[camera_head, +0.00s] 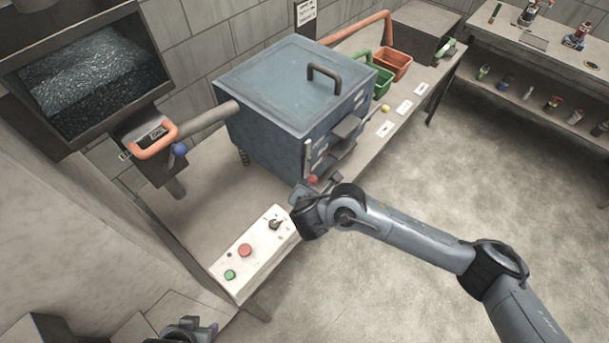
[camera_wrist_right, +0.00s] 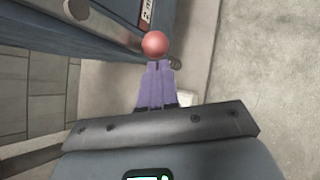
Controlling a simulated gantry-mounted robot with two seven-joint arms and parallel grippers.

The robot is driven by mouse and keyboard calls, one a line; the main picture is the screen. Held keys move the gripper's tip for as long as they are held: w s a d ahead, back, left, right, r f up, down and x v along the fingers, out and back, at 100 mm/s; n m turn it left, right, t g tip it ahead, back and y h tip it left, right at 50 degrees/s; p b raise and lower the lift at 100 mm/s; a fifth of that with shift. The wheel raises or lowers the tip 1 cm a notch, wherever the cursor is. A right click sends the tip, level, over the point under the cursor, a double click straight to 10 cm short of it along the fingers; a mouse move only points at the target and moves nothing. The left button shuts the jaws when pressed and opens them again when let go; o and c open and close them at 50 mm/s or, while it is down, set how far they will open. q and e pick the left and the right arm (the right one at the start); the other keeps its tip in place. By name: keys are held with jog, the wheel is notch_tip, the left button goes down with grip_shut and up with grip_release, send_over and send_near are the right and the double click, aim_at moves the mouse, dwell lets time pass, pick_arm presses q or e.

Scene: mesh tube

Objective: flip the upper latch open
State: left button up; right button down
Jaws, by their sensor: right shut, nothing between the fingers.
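The blue box (camera_head: 290,90) stands on the bench with a dark handle on its lid. Two dark grey blocks jut from its front, an upper one (camera_head: 347,126) and a lower one (camera_head: 341,148); I cannot tell which part is the upper latch. A red ball (camera_head: 313,180) sits low by the front left corner, and it also shows in the right wrist view (camera_wrist_right: 154,44). My right gripper (camera_head: 299,190) is beside this ball, its purple fingers (camera_wrist_right: 156,68) shut and empty, tips just below the ball in the wrist view. A grey part at the bottom edge appears to be my left gripper (camera_head: 190,328), its jaws unclear.
A white control panel (camera_head: 254,252) with red and green buttons lies on the bench near my right gripper. A screen (camera_head: 90,75) and an orange handle (camera_head: 155,140) are at left. Orange (camera_head: 393,64) and green (camera_head: 382,83) bins stand behind the box. The floor at right is clear.

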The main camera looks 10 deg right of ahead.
jog(key=s+a+r+p, duration=0.2)
jog(key=s, duration=0.4)
jog(key=s+a+r+p, duration=0.2)
jog(key=s+p, duration=0.1)
jog(key=s, duration=0.3)
jog(key=shift+s+r, duration=0.3)
jog(key=shift+r, duration=0.1)
